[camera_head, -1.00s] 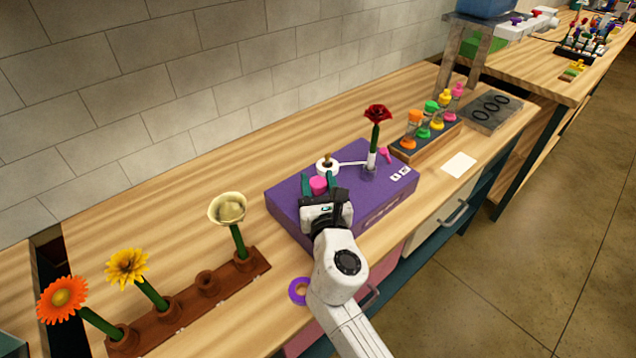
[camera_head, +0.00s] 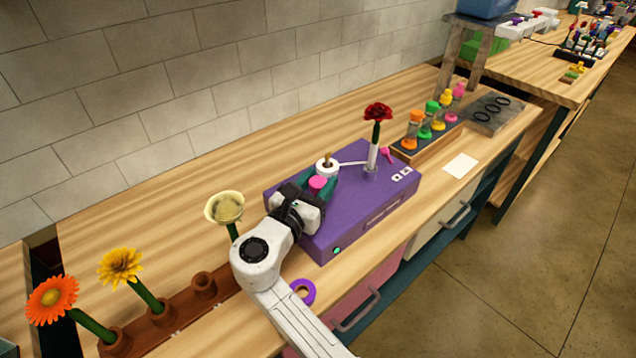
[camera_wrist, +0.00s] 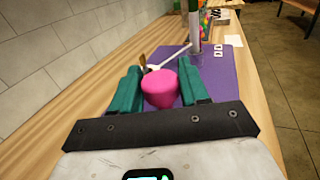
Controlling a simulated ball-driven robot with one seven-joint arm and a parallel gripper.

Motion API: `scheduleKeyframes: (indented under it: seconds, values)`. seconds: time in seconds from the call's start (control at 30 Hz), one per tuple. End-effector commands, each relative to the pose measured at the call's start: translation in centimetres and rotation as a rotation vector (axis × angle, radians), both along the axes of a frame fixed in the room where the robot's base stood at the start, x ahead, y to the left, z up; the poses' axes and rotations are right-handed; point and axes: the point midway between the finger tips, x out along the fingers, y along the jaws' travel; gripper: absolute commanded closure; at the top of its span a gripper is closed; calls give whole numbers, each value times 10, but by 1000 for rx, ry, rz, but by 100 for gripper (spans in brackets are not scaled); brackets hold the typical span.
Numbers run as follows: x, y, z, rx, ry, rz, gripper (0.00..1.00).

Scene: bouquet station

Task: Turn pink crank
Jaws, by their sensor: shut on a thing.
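The pink crank knob (camera_head: 318,183) stands over the left part of the purple box (camera_head: 345,213). In the wrist view the knob (camera_wrist: 160,88) sits between the two green fingers of my gripper (camera_wrist: 157,86), which are shut on it. My gripper (camera_head: 316,186) reaches in from the left front in the head view. A white spool (camera_head: 327,169) with a brown core is on the box behind the knob. A white strand runs from it to a white wrap on the stem of the red flower (camera_head: 378,112), which stands upright in a holder on the box.
A brown rack (camera_head: 160,325) at the left holds orange, yellow and cream flowers, with one hole empty. A purple ring (camera_head: 303,291) lies at the front edge. A tray (camera_head: 428,141) of colored bottles and a white card (camera_head: 461,166) are at the right.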

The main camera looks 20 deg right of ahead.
Motion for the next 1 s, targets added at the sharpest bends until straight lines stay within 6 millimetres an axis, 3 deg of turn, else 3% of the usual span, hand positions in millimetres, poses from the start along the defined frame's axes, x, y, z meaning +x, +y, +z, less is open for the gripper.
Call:
scheduleKeyframes:
  seconds: [0.73, 0.77, 0.93, 1.0]
  values:
    - [0, 0, -1, 0, 3, -96, 86]
    - [0, 0, -1, 1, 3, -96, 54]
    - [0, 0, -1, 1, 2, -96, 37]
    - [0, 0, -1, 1, 2, -96, 37]
